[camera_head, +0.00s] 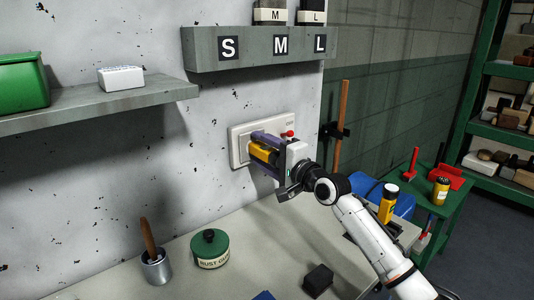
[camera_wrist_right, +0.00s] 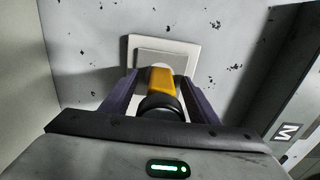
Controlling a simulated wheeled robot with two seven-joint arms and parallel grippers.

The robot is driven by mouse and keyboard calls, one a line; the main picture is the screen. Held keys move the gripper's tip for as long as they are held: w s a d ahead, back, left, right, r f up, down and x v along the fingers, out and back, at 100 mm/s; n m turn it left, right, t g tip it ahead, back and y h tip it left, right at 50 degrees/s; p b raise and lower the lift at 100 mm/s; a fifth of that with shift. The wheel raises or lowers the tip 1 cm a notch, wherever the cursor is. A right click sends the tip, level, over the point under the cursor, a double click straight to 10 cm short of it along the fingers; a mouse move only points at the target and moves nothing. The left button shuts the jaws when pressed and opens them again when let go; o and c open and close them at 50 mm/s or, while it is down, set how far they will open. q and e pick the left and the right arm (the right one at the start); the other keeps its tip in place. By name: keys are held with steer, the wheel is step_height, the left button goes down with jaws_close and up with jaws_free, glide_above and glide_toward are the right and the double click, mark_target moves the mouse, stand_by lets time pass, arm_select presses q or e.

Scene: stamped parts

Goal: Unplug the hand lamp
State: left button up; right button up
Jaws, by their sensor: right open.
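A yellow plug (camera_head: 262,153) with a dark collar is at the pale wall socket plate (camera_head: 236,151), and its front end appears to meet the plate. In the right wrist view the plug (camera_wrist_right: 161,80) points at the socket plate (camera_wrist_right: 189,48). My right gripper (camera_head: 264,149) reaches the wall with its purple fingers on either side of the plug. In the right wrist view my right gripper (camera_wrist_right: 158,88) is open around it. Part of the plug is hidden by the fingers in the head view. I cannot make out its cord. My left gripper is not in view.
A red knob (camera_head: 290,134) is just right of the gripper. A grey S-M-L shelf (camera_head: 258,62) overhangs above. Below, the bench (camera_head: 225,240) holds a green tin (camera_head: 210,250) and a metal cup (camera_head: 156,268). A yellow-and-black item (camera_head: 388,203) stands at right.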

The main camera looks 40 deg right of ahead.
mark_target(277, 159)
steer(key=shift+p, duration=0.45)
stand_by(0.6)
jaws_close()
steer(key=shift+s+d+p, duration=0.1)
steer(key=shift+s+p, duration=0.55)
steer(key=shift+s, duration=0.4)
steer(key=shift+s+d, duration=0.15)
steer(key=shift+s, duration=1.8)
steer(key=shift+o, duration=0.3)
jaws_free()
